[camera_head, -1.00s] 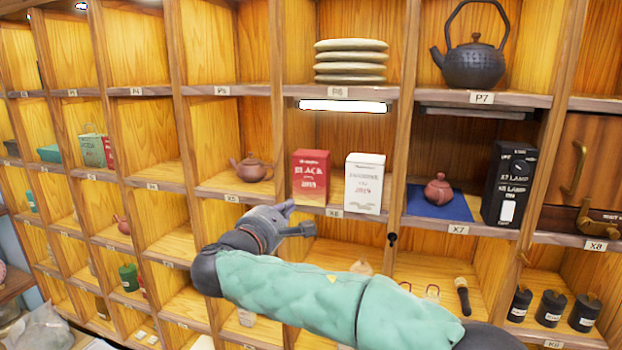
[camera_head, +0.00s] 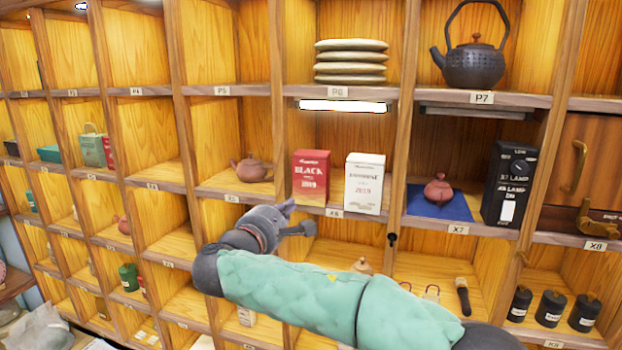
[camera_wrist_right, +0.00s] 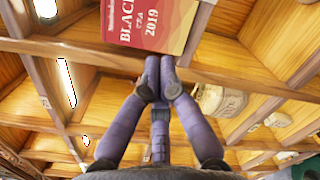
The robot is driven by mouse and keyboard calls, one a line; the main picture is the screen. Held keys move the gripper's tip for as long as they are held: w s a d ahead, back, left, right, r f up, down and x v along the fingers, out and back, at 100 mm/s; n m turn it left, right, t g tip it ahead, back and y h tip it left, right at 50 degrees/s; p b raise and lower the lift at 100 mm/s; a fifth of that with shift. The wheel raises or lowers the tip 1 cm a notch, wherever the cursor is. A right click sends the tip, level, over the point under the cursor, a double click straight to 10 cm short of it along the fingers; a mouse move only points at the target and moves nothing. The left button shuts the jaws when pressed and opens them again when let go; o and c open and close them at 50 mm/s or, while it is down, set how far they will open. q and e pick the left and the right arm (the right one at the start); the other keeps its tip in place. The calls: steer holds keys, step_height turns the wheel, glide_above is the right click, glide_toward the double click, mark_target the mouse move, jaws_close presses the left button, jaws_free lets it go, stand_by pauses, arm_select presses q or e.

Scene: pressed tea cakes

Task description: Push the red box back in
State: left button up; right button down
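The red box (camera_head: 312,177), marked BLACK 2019, stands upright at the front of the X6 compartment, left of a white box (camera_head: 364,183). My right gripper (camera_head: 289,207) is in front of the shelf, just below and left of the red box. In the right wrist view its two fingers meet at the tips (camera_wrist_right: 159,70), shut with nothing seen between them. There the red box (camera_wrist_right: 150,22) lies just beyond the fingertips. I cannot tell whether they touch it. My left gripper is not in view.
Wooden dividers and the X6 shelf edge (camera_head: 384,216) frame the compartment. A small reddish teapot (camera_head: 438,189) on a blue cloth and a black box (camera_head: 509,184) stand to the right. Another teapot (camera_head: 249,169) stands in the compartment to the left.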

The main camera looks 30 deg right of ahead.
steer(key=shift+p+x, duration=0.35)
steer(key=shift+x, duration=3.7)
steer(key=shift+p+x, duration=0.55)
steer(key=shift+x, duration=2.65)
steer(key=shift+s+a+f+b, duration=0.1)
steer(key=shift+s+a+b, duration=0.3)
steer(key=shift+a, duration=0.2)
steer(key=shift+b+v, duration=1.15)
steer(key=shift+v, duration=2.05)
steer(key=b, duration=0.2)
glide_toward(307, 190)
steer(key=shift+v, duration=1.55)
steer(key=shift+d, duration=0.1)
